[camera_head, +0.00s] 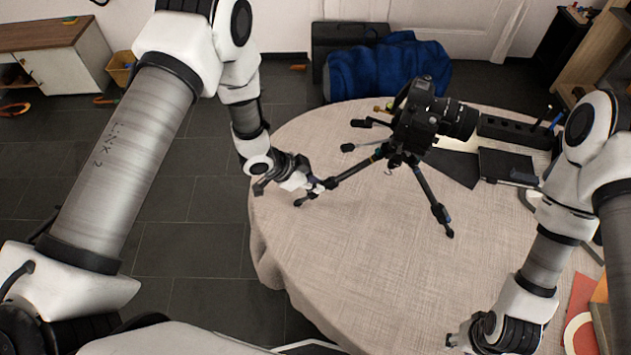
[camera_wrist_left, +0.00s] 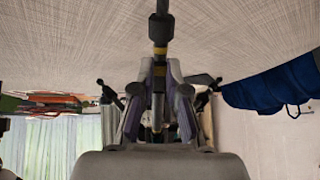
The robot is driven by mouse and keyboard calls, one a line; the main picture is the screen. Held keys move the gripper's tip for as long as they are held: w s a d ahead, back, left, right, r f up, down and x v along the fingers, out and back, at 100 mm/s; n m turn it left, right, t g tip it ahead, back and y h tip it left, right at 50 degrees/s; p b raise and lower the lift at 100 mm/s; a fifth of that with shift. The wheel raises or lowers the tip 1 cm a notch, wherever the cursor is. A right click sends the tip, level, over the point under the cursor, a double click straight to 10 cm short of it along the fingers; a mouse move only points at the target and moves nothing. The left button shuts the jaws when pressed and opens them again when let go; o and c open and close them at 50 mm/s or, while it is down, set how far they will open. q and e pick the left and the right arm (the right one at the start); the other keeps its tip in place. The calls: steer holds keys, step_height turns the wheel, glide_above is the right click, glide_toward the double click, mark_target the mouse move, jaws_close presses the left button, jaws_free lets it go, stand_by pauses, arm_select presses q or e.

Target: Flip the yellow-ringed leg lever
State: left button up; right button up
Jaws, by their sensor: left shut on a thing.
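A black camera (camera_head: 430,118) stands on a black tripod (camera_head: 402,160) with spread legs on the round table (camera_head: 350,245). My left gripper (camera_head: 323,186) is at the lower part of the tripod's left leg (camera_head: 358,168), near its foot. In the left wrist view the leg (camera_wrist_left: 160,28) with a yellow ring (camera_wrist_left: 160,49) runs between the fingers of my left gripper (camera_wrist_left: 160,70), which are shut on it or its lever. The lever itself is mostly hidden by the fingers. My right gripper (camera_head: 464,340) is low at the right, away from the tripod; its fingers are too small to judge.
A black notebook (camera_head: 506,165) and a dark pen holder (camera_head: 515,131) lie behind the camera at the right. A blue cloth bag (camera_head: 385,70) is beyond the table. The cloth in front of the tripod is clear. Red and orange items (camera_head: 580,310) are at the lower right.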

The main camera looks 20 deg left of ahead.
arm_select(q)
steer(key=shift+r, duration=0.2)
arm_select(e)
steer(key=shift+r, duration=0.2)
arm_select(q)
steer(key=shift+a+r+p, duration=0.1)
steer(key=shift+r+p, duration=0.25)
steer(key=shift+p, duration=0.1)
arm_select(e)
steer(key=shift+r, duration=0.3)
arm_select(q)
steer(key=shift+r, duration=0.2)
arm_select(e)
steer(key=shift+r, duration=0.2)
arm_select(q)
steer(key=shift+r+p, duration=0.3)
steer(key=shift+p, duration=0.15)
arm_select(e)
steer(key=shift+r, duration=0.25)
arm_select(q)
steer(key=shift+r, duration=0.1)
arm_select(e)
steer(key=shift+r, duration=0.15)
